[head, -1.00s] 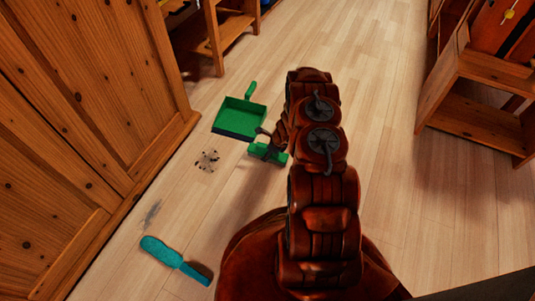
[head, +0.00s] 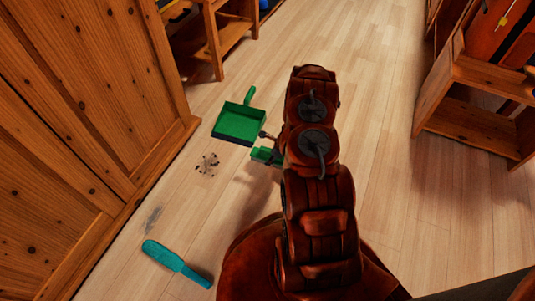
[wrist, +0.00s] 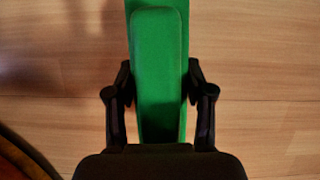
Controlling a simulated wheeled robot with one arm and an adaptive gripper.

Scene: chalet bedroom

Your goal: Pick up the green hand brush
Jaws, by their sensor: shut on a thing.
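The green hand brush (head: 262,154) shows in the head view just left of my arm, which hides most of it. In the wrist view the green brush (wrist: 158,75) runs lengthwise between the two dark fingers of my gripper (wrist: 160,95). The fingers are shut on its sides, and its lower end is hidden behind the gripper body. In the head view part of my gripper (head: 270,147) shows beside the brush. There is wooden floor behind the brush in the wrist view; its exact height is hard to tell.
A green dustpan (head: 239,122) lies on the floor close to the brush. A small patch of dark debris (head: 207,164) is nearby. A teal brush-shaped object (head: 175,262) lies near the wooden cabinet (head: 70,130). A wooden shelf (head: 480,95) stands right; the floor between is open.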

